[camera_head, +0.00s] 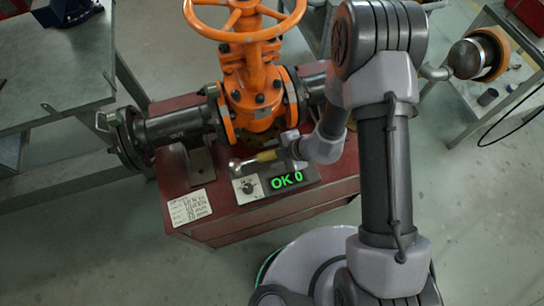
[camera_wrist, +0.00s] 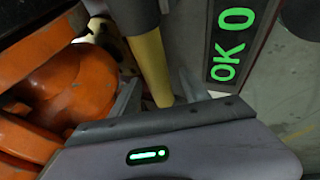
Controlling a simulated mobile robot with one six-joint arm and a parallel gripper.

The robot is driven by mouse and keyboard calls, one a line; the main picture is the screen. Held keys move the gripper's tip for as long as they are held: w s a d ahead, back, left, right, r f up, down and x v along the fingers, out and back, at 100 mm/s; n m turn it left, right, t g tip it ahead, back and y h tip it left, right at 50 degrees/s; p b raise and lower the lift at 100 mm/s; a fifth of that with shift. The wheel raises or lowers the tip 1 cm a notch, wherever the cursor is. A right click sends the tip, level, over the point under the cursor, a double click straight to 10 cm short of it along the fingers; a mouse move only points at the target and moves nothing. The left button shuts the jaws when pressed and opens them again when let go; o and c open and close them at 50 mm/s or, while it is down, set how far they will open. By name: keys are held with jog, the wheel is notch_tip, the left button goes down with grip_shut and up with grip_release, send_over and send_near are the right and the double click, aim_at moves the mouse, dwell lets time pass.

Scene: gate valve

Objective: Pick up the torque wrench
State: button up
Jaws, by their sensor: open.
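The torque wrench has a yellow handle (camera_head: 266,156) and a metal head (camera_head: 236,165) and lies on the red stand beside the "OK 0" display box. In the wrist view its yellow handle (camera_wrist: 150,65) runs between the two fingers of my gripper (camera_wrist: 158,80), with its dark shaft at the top. My gripper also shows in the head view (camera_head: 293,150), at the right end of the handle. The fingers are apart, one on each side of the handle.
The orange gate valve (camera_head: 258,90) with its handwheel stands just behind the wrench and is close to my gripper in the wrist view (camera_wrist: 75,90). The display box (camera_head: 278,183) is in front. A grey table (camera_head: 60,85) is at left, a metal bench (camera_head: 500,85) at right.

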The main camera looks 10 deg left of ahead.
jog(key=shift+w+a+f, duration=0.1)
jog(key=shift+a+f, duration=0.2)
jog(key=shift+f, duration=0.1)
jog(key=shift+r, duration=0.15)
jog(key=shift+c, duration=0.6)
grip_shut()
